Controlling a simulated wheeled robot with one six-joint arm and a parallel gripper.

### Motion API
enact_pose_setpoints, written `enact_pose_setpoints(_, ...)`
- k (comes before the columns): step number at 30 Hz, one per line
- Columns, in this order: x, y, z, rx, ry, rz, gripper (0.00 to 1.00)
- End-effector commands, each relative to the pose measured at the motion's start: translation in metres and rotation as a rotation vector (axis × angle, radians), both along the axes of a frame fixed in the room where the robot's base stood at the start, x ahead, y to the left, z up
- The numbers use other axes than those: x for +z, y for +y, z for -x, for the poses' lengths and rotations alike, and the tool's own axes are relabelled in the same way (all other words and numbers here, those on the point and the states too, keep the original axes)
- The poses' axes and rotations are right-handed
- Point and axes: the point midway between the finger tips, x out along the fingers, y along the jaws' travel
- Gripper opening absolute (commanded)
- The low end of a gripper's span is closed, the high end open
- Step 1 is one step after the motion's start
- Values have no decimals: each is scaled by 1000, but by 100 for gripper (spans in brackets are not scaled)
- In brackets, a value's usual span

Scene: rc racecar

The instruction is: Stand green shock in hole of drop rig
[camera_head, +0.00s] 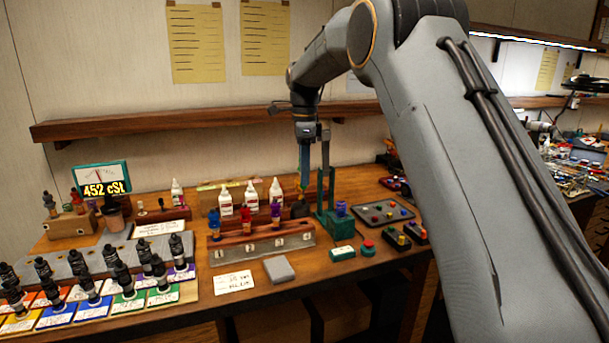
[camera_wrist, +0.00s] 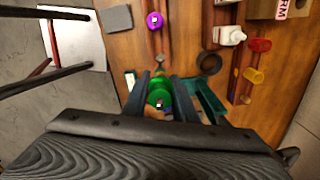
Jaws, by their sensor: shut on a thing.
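My gripper (camera_wrist: 161,80) is shut on the green shock (camera_wrist: 159,94), seen nearly end-on between the two fingers in the wrist view. In the head view my gripper (camera_head: 304,168) hangs above the bench, just left of the upright of the green drop rig (camera_head: 333,190). The shock is small and partly hidden by the fingers there. In the wrist view a green frame (camera_wrist: 210,100), seemingly the drop rig, lies just right of the fingers. The rig's hole cannot be made out, and I cannot tell whether the shock touches the rig.
A rack (camera_head: 265,246) with blue, red and purple shocks stands left of the rig. White bottles (camera_head: 252,197) stand behind it. A grey block (camera_head: 279,269) lies in front.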

Motion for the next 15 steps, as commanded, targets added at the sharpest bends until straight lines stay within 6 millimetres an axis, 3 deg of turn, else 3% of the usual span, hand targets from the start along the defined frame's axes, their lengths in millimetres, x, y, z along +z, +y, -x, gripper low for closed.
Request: enact_pose_setpoints(15,30,0,0,0,-1,0,2)
